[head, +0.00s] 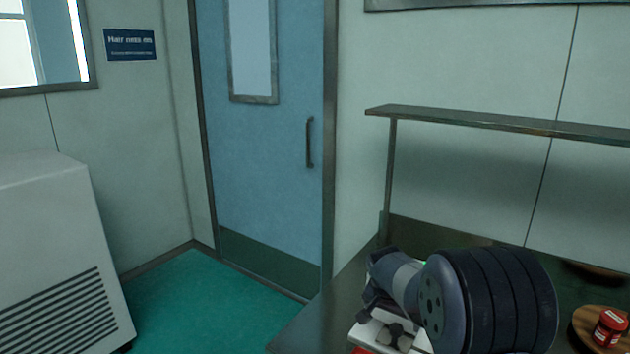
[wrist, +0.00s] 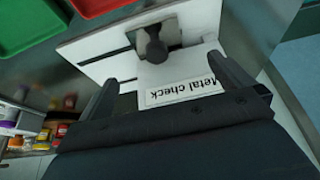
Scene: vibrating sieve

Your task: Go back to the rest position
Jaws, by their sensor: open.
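My gripper (wrist: 165,95) shows in the wrist view with its two dark fingers spread wide apart and nothing between them. Beyond the fingers is a white board (wrist: 95,55) with a "Metal check" label (wrist: 183,91) and a dark knob-like part (wrist: 152,46). I cannot tell the exact gap between the fingers and the board. Part of a white device (head: 392,333) shows beneath the arm.
A steel counter (head: 318,318) with a raised shelf (head: 480,119) stands at the right. A red-lidded jar (head: 609,327) sits on a round wooden board. Green (wrist: 25,25) and red trays lie near the white board. The green floor (head: 205,305) before the blue door (head: 265,145) is clear.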

